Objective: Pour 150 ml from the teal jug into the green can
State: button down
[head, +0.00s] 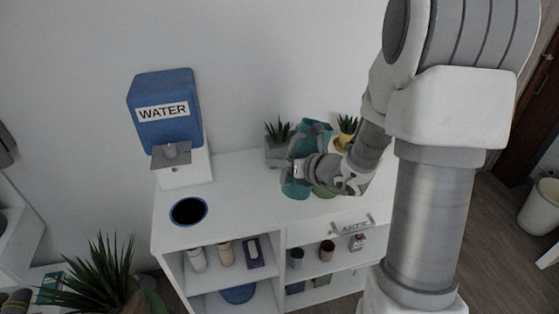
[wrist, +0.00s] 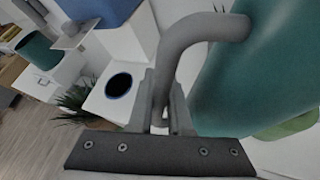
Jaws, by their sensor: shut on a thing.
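The teal jug (head: 316,127) is at the back right of the white desk, largely hidden behind my gripper (head: 297,170). In the wrist view the jug (wrist: 255,75) fills the right side, and its grey handle (wrist: 208,30) passes between my fingers (wrist: 161,105). My gripper is shut on that handle. The green can (head: 322,192) shows only in part below my gripper. A green piece, likely the can, shows below the jug in the wrist view (wrist: 290,128). I cannot tell whether the jug touches it, or see any water.
A blue water dispenser (head: 166,112) stands at the back left, with a blue-rimmed round hole (head: 188,210) in the desk before it. A grey-potted plant (head: 278,150) and a yellow-potted plant (head: 345,138) stand near my gripper. The desk (head: 235,195) between hole and gripper is clear.

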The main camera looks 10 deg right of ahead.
jog(key=shift+f, duration=0.1)
dwell(0.3)
jog(key=shift+w+d+r+m+y+p, duration=0.2)
jog(key=shift+r+p, duration=0.3)
jog(key=shift+p, duration=0.35)
jog(key=shift+w+d+r+m+y+p, duration=0.15)
jog(key=shift+d+r+p, duration=0.1)
jog(key=shift+r+p, duration=0.45)
jog(key=shift+w+d+r+m+y+p, duration=0.1)
jog(key=shift+d+r+m+p, duration=0.2)
jog(key=shift+p, duration=0.7)
jog(key=shift+a+f+m+g+y+p, duration=0.15)
jog(key=shift+f+m+g+y+p, duration=0.15)
jog(key=shift+f+m+y+p, duration=0.15)
dwell(1.7)
jog(key=shift+f+m+p, duration=0.2)
jog(key=shift+m+p, duration=0.1)
jog(key=shift+p, duration=0.45)
dwell(1.1)
jog(key=shift+r+m+g+y+p, duration=0.3)
jog(key=shift+y+p, duration=0.1)
jog(key=shift+p, duration=0.3)
dwell(0.4)
